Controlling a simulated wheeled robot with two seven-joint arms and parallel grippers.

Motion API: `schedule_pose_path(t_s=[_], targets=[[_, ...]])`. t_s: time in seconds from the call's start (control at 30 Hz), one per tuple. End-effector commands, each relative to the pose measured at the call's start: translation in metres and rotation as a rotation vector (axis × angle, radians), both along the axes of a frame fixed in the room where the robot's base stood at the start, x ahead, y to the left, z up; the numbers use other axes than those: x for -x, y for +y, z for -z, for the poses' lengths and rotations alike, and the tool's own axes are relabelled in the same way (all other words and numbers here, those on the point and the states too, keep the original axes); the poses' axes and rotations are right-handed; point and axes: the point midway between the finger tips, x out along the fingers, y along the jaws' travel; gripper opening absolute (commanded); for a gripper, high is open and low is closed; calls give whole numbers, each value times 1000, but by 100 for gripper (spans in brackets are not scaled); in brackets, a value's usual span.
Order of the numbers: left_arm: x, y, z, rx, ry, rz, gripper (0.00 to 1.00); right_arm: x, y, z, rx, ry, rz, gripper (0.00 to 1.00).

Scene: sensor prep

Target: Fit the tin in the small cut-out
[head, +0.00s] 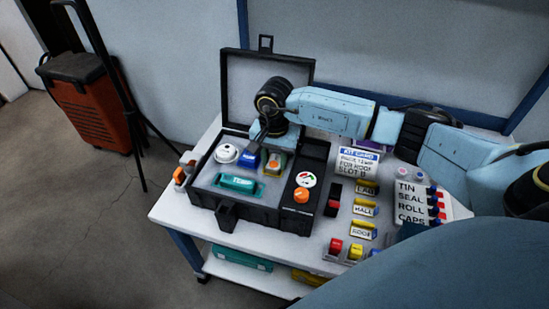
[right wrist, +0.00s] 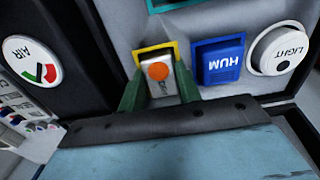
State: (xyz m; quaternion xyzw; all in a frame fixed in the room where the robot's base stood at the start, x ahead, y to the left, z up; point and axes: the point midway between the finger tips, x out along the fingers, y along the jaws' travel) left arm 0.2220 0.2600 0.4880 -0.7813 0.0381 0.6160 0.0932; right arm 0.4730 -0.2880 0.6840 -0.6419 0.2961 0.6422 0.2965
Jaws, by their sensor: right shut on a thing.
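The tin (right wrist: 160,72), pale with an orange dot, is between the two green fingers of my right gripper (right wrist: 159,88) in the right wrist view. The gripper is shut on it. The tin is at the small yellow-edged cut-out (right wrist: 143,50); its far end overlaps the yellow rim, and I cannot tell how deep it sits. In the head view my right gripper (head: 269,146) is over the back of the open black case (head: 264,219), and the yellow-edged cut-out shows below it (head: 275,163). My left gripper is not in view.
Beside the cut-out are the blue HUM block (right wrist: 219,61) and the white LIGHT puck (right wrist: 279,49). The teal TEMP block (head: 239,183) lies in front. A round AIR dial (right wrist: 32,60) and orange knob (head: 301,195) are on the right. Labelled holders (head: 364,208) stand outside the case.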

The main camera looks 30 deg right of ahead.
Motion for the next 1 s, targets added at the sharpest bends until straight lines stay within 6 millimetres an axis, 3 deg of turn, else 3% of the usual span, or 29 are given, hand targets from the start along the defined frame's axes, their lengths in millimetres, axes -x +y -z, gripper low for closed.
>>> schedule_pose_path(t_s=[0.87,0.9,1.0], targets=[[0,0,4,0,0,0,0,0,0,3,1,0,0,14],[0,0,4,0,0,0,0,0,0,3,1,0,0,36],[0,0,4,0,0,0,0,0,0,4,1,2,0,50]])
